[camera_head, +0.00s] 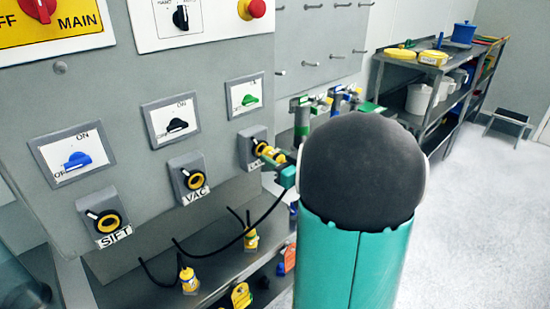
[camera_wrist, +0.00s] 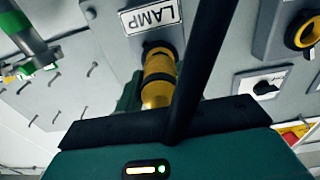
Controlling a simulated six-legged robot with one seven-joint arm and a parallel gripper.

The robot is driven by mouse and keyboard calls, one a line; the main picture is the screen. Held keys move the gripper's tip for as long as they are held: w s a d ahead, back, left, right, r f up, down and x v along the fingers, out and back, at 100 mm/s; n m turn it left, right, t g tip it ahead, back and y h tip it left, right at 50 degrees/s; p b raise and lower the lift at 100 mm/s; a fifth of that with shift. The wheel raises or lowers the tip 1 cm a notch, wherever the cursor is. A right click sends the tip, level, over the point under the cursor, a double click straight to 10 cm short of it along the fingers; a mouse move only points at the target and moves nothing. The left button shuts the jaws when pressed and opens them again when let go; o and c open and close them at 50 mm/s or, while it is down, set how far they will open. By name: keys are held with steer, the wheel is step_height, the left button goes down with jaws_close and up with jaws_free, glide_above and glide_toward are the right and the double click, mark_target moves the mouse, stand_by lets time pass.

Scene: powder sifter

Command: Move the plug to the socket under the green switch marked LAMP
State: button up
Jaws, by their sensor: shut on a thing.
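The yellow plug (camera_wrist: 158,82) is held in my gripper (camera_wrist: 158,115), with its tip against the dark LAMP socket opening in the wrist view. I cannot tell how deep it sits. The LAMP label (camera_wrist: 150,17) shows beside the socket. In the head view the plug (camera_head: 279,156) meets the LAMP socket (camera_head: 248,146), under the green switch (camera_head: 249,100). My gripper (camera_head: 288,176) is at the plug's rear, partly hidden by my arm. A black cable (camera_head: 262,220) hangs from there; a thick black bar crosses close in the wrist view.
The VAC socket (camera_head: 190,179) and SIFT socket (camera_head: 105,221) sit left on the panel and look empty. Yellow plugs (camera_head: 189,280) stand on the shelf below. Green-handled valves (camera_head: 301,117) are behind my arm. Open floor (camera_head: 475,210) lies right.

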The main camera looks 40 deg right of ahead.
steer(key=shift+w, duration=0.95)
stand_by(0.7)
steer(key=o, duration=1.3)
steer(key=shift+o, duration=0.2)
steer(key=shift+s, duration=0.1)
steer(key=s, duration=1.3)
steer(key=shift+s+d, duration=0.15)
steer(key=shift+s, duration=0.2)
steer(key=shift+w, duration=0.1)
